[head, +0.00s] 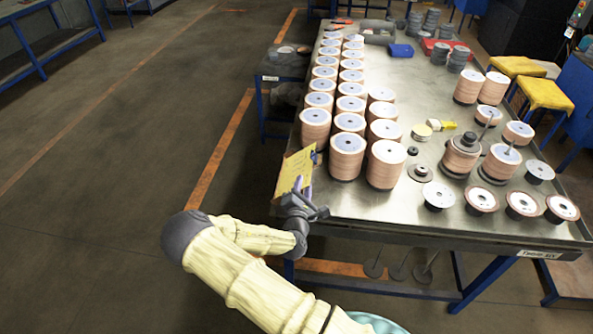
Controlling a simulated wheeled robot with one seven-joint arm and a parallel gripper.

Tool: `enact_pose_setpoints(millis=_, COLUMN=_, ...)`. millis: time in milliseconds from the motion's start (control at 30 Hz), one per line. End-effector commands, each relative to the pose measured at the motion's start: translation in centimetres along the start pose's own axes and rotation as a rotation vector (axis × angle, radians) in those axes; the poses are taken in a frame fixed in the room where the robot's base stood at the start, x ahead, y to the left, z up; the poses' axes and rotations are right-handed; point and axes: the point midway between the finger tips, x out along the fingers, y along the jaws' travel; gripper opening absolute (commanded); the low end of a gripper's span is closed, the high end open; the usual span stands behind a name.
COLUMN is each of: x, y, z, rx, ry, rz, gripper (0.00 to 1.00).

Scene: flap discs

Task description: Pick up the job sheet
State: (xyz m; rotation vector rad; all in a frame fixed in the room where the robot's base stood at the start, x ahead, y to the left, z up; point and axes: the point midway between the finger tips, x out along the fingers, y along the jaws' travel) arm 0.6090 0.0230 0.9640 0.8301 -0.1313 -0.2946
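The job sheet appears to be the yellow sheet (291,172) with faint writing at the table's near left edge. It looks tilted, and its left part shows against the floor. My gripper (301,187) is at its lower right side, with purple fingertips overlapping or touching the sheet. I cannot tell whether the fingers are closed on the sheet or only beside it.
The metal table (400,210) holds several tall stacks of flap discs (347,155) just right of the sheet. Loose discs (438,195) lie along the near edge. A small side table (283,66) stands to the left. The floor (130,150) at left is clear.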

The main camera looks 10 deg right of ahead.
Motion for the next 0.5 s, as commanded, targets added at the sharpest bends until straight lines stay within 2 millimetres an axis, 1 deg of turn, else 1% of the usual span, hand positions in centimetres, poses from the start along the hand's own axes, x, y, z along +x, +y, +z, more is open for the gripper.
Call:
enact_pose_setpoints(millis=33, x=0.7, y=0.0, z=0.6, rx=0.000, ry=-0.003, rz=-0.002, gripper=0.29)
enact_pose_setpoints(millis=133, x=2.2, y=-0.3, z=1.1, rx=0.001, ry=-0.004, rz=-0.002, gripper=0.29)
enact_pose_setpoints(millis=233, x=3.5, y=-0.4, z=0.9, rx=0.002, ry=-0.001, rz=-0.001, gripper=0.29)
enact_pose_setpoints(millis=333, x=4.2, y=-0.5, z=0.8, rx=0.001, ry=-0.001, rz=-0.001, gripper=0.29)
enact_pose_setpoints(millis=500, x=4.3, y=-0.5, z=0.7, rx=0.000, ry=-0.001, rz=-0.001, gripper=0.29)
